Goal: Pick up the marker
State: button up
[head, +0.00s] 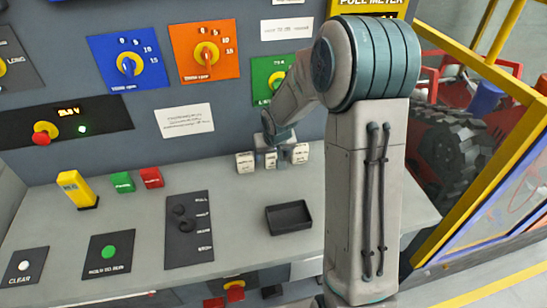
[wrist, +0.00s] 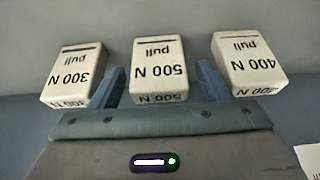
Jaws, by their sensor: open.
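Three white blocks stand in a row at the back of the bench. In the wrist view they read 300 N pull (wrist: 75,72), 500 N pull (wrist: 158,65) and 400 N pull (wrist: 245,60), with the text upside down. No thing is labelled as a marker; these blocks may be such markers. My gripper (wrist: 161,68) is open, its blue-grey fingers on either side of the 500 N block with a gap at each side. Contact is not visible. In the head view my gripper (head: 270,140) is over the row, its fingertips mostly hidden.
A black tray (head: 288,218) lies in front of the row. A dark panel (head: 189,230) lies between. The knob wall rises behind; a yellow-framed enclosure (head: 480,150) stands at right.

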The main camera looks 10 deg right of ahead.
jog(key=shift+w+f, duration=0.1)
jog(key=shift+f, duration=0.05)
jog(key=c, duration=1.1)
